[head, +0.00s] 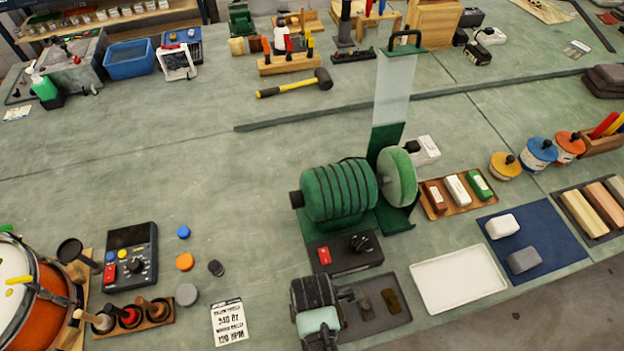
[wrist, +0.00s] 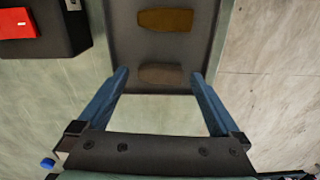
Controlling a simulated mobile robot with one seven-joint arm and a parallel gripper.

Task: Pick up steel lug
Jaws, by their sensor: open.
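The steel lug is a small grey-brown rounded block (wrist: 160,73) lying on a dark grey tray (wrist: 122,45). It also shows in the head view (head: 364,304), close to my gripper. My gripper (wrist: 159,76) is open and empty, with one blue finger on each side of the lug in the wrist view. I cannot tell how far above the tray the fingertips are. A brass-coloured lug (wrist: 165,20) lies on the same tray, beyond the steel one; it is also in the head view (head: 391,301).
A dark control box with a red button (head: 324,255) sits just behind the tray, with the green grinder (head: 340,190) behind that. A white tray (head: 458,279) is to the right. A printed card (head: 229,321) lies to the left.

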